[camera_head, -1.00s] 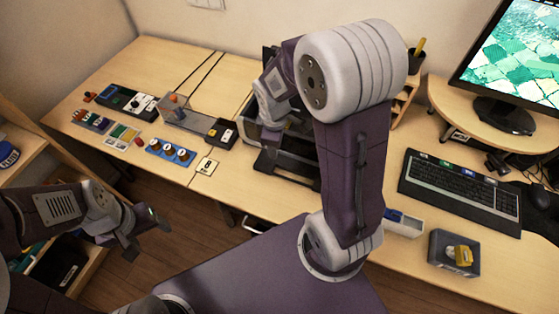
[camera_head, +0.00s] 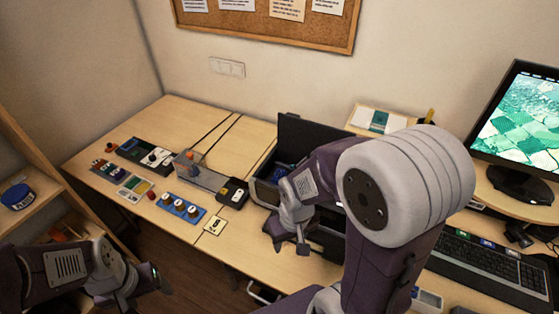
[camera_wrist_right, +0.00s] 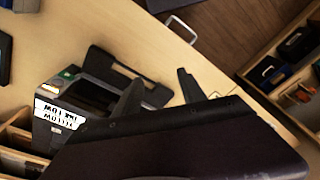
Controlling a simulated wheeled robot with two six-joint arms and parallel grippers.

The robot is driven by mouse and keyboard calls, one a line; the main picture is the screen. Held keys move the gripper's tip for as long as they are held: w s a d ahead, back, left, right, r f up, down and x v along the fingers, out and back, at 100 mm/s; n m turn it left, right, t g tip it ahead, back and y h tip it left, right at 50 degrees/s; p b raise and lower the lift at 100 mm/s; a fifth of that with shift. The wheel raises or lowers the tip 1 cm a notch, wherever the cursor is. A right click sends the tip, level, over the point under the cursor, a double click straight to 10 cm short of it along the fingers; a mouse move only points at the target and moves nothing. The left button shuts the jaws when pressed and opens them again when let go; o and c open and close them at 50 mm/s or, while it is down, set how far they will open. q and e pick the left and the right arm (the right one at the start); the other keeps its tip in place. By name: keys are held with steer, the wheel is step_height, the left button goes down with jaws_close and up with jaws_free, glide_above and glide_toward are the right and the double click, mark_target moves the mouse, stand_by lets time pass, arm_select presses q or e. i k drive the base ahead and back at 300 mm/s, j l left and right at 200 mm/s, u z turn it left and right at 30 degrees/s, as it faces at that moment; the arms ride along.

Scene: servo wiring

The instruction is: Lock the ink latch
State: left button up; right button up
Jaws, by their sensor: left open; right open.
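A dark printer stands at the back of the desk, with its raised lid (camera_head: 305,142) upright behind it and a small blue part (camera_head: 283,171) showing inside. My right arm hides much of it. In the right wrist view, the printer body (camera_wrist_right: 48,135) carries a white label, with a dark tray (camera_wrist_right: 122,72) beside it. I cannot make out the ink latch. My right gripper (camera_head: 291,246) is open and empty at the printer's front; its fingers also show in the wrist view (camera_wrist_right: 158,95). My left gripper (camera_head: 146,290) is open and empty at lower left, away from the printer.
A keyboard (camera_head: 490,264) and monitor (camera_head: 520,125) are at right. A shelf (camera_head: 40,195) stands at far left.

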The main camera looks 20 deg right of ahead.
mark_target(292, 167)
steer(key=i+j+z, duration=0.65)
steer(key=z, duration=0.15)
